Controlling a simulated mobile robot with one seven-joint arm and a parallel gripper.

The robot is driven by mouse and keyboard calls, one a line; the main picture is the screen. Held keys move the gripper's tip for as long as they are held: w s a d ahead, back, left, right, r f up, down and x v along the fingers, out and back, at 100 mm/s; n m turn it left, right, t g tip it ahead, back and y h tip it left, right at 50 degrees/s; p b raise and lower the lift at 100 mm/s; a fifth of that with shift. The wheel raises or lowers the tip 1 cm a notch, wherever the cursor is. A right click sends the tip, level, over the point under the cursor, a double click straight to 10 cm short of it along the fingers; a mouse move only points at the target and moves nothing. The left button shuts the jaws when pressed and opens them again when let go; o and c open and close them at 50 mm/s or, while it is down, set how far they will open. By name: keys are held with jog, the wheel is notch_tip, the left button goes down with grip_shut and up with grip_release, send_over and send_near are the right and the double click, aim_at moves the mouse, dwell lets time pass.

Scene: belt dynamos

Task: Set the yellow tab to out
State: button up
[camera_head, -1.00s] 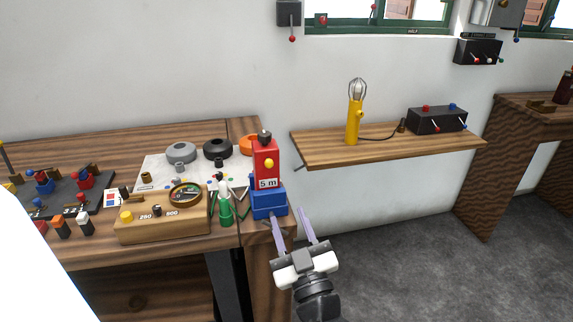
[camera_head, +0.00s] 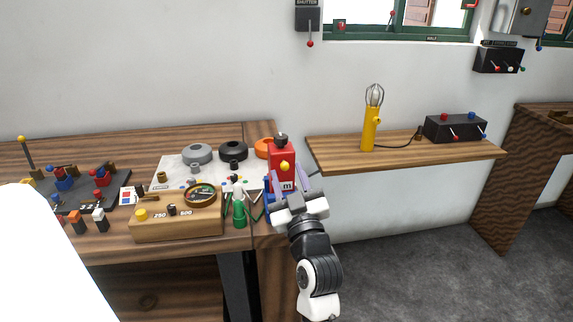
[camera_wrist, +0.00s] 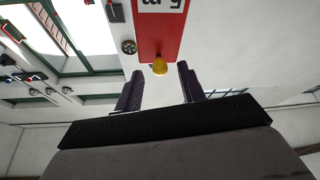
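A yellow tab (camera_head: 284,166) sits on the front of a red device (camera_head: 283,154) that stands at the right end of the workbench. In the wrist view the yellow tab (camera_wrist: 159,66) shows at the lower end of the red face (camera_wrist: 163,38), between my two fingers and a little beyond their tips. My gripper (camera_head: 290,189) is in front of the red device and hides much of its blue base. In the wrist view my gripper (camera_wrist: 160,78) is open, with a finger on each side of the tab and nothing held. I cannot tell whether either finger touches the red device.
A wooden meter box (camera_head: 178,218) and a green piece (camera_head: 239,214) are left of my gripper on the bench. Grey, black and orange rings (camera_head: 233,151) lie behind. A yellow lamp (camera_head: 369,130) and a black switch box (camera_head: 455,128) stand on the shelf at right.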

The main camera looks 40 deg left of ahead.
jog(key=shift+x, duration=0.95)
grip_shut()
